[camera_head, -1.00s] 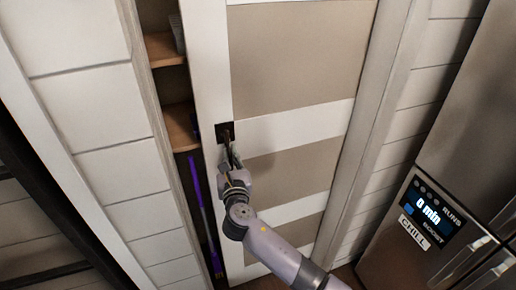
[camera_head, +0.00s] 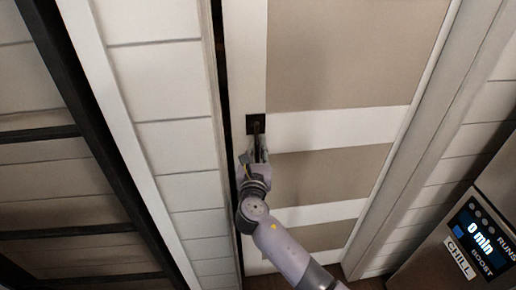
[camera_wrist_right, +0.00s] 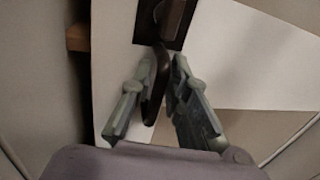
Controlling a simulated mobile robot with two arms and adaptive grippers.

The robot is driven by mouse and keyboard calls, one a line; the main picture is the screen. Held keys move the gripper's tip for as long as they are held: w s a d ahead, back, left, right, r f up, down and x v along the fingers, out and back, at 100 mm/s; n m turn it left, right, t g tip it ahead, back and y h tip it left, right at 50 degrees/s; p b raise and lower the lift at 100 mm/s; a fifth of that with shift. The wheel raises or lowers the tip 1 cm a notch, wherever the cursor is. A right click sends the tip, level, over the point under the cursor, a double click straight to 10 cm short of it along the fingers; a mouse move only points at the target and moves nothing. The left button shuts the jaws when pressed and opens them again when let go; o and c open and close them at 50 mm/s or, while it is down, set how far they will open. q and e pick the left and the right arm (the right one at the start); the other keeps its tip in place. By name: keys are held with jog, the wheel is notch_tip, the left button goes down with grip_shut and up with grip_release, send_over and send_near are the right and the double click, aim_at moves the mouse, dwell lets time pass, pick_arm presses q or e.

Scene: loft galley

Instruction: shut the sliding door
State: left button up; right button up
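The sliding door (camera_head: 340,127) has a white frame and beige panels. A narrow dark gap shows between its left edge and the white wooden jamb. The door's dark handle (camera_head: 256,126) sits on a square plate on the left stile. My right gripper (camera_head: 257,152) is at this handle. In the right wrist view the dark curved handle (camera_wrist_right: 157,75) passes between the two fingers of my right gripper (camera_wrist_right: 163,68), which are closed in around it. My left gripper is not in view.
A white plank wall (camera_head: 178,150) stands left of the door, with a dark-framed structure (camera_head: 75,130) further left. A steel appliance with a lit display (camera_head: 480,240) is at the lower right. A brown shelf edge (camera_wrist_right: 76,38) shows behind the gap.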

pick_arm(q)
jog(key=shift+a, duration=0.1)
pick_arm(e)
jog(key=shift+o, duration=1.3)
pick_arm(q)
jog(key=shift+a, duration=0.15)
pick_arm(e)
jog(key=shift+s, duration=0.1)
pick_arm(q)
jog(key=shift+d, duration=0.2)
pick_arm(e)
jog(key=s+a, duration=0.1)
jog(key=s, duration=1)
jog(key=shift+s+a, duration=0.2)
jog(key=shift+s, duration=0.2)
